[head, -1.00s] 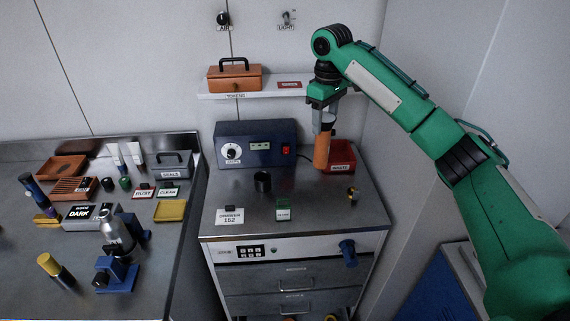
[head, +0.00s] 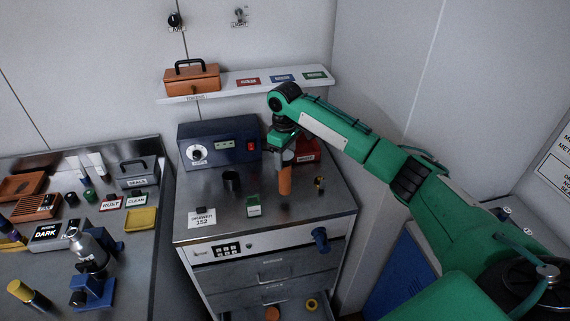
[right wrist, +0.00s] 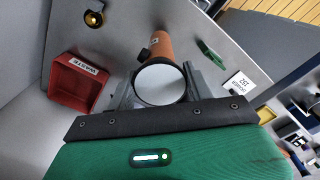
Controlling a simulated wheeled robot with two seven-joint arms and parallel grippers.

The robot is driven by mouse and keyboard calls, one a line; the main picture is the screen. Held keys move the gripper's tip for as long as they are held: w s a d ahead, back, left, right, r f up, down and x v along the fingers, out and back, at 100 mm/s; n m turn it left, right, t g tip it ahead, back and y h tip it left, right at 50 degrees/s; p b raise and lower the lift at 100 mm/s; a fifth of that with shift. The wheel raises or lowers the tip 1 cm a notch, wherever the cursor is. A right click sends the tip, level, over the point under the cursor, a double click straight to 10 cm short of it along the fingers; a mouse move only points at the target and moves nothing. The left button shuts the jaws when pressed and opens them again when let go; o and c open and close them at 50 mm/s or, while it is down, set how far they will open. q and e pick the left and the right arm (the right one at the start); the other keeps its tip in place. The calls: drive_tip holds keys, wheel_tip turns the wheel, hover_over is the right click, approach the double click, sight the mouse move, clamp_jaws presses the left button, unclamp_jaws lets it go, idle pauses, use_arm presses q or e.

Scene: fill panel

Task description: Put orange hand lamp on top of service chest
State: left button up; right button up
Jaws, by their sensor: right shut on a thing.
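The orange hand lamp (head: 285,181) is upright in my right gripper (head: 283,158), over the steel top of the service chest (head: 225,194). Whether its lower end touches the top, I cannot tell. In the right wrist view, the lamp's orange body (right wrist: 161,46) and round pale end (right wrist: 160,84) show between the fingers of the right gripper (right wrist: 158,92), which is shut on it. My left gripper is out of view.
A shelf (head: 245,82) hangs behind. A cluttered bench stands left.

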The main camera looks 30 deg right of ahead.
sight(285, 167)
wheel_tip(285, 167, down, 3)
drive_tip(key=shift+f+p, duration=0.2)
drive_tip(key=shift+p, duration=0.35)
drive_tip(key=shift+f, duration=0.5)
drive_tip(key=o, duration=1.5)
drive_tip(key=shift+f, duration=0.15)
